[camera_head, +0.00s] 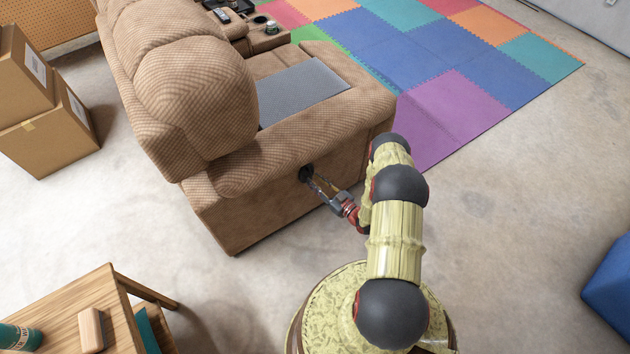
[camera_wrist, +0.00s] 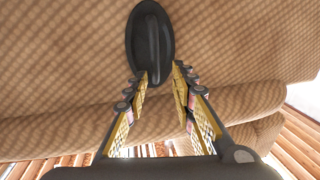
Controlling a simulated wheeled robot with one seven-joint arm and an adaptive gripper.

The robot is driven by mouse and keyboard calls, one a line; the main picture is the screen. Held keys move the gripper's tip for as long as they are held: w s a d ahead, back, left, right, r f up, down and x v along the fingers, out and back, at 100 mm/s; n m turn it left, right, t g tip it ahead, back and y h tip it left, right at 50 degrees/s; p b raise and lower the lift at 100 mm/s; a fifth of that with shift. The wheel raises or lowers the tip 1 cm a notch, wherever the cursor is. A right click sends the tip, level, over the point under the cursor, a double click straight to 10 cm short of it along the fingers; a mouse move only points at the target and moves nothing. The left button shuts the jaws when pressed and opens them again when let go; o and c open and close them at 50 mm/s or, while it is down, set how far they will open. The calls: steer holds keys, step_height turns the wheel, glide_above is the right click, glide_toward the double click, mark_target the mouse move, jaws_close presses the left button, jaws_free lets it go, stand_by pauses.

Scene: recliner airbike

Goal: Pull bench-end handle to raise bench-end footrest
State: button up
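The bench-end handle (camera_head: 305,174) is a dark oval recess on the brown recliner's (camera_head: 262,205) near side. In the wrist view the handle (camera_wrist: 151,40) is a black oval cup with a raised lever down its middle. My gripper (camera_head: 320,190) reaches to this side panel from the right. In the wrist view my gripper (camera_wrist: 161,72) has its fingers apart, and the lever's lower end shows between the tips. I cannot tell if either finger touches it. The bench-end footrest is not clearly visible; the front of the seat faces away.
A grey pad (camera_head: 300,92) lies on the seat. Cardboard boxes (camera_head: 50,135) stand at the left. A wooden table (camera_head: 115,300) is at the lower left. Coloured floor mats (camera_head: 440,105) lie beyond the recliner. A blue block (camera_head: 608,285) is at the right edge.

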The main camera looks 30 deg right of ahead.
steer(key=v, duration=1.1)
steer(key=shift+s+d, duration=0.1)
